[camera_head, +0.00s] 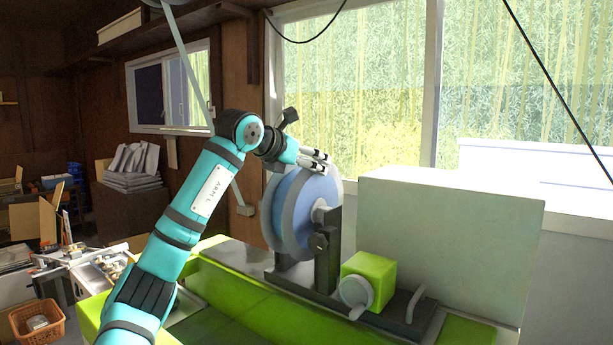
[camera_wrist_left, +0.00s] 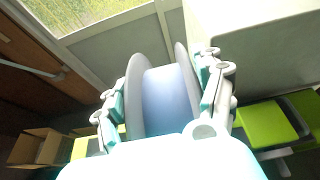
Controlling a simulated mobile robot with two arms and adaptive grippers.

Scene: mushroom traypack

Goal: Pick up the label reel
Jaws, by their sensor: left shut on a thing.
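The label reel (camera_head: 306,213) is a large upright disc with grey side flanges and a pale blue middle. It sits on a dark stand on the green machine. My left gripper (camera_head: 314,159) is at the top of the reel, its fingers reaching over the rim. In the left wrist view the reel (camera_wrist_left: 168,98) lies between the fingers of my left gripper (camera_wrist_left: 164,98), which are shut on its two flanges. The lower part of the reel is partly hidden by the stand in the head view. My right gripper is not in view.
A green block with a grey roller (camera_head: 368,275) stands right of the reel on a dark plate. A large pale box-like housing (camera_head: 450,245) is behind it to the right. A window is behind the reel. An orange basket (camera_head: 40,322) is at the lower left.

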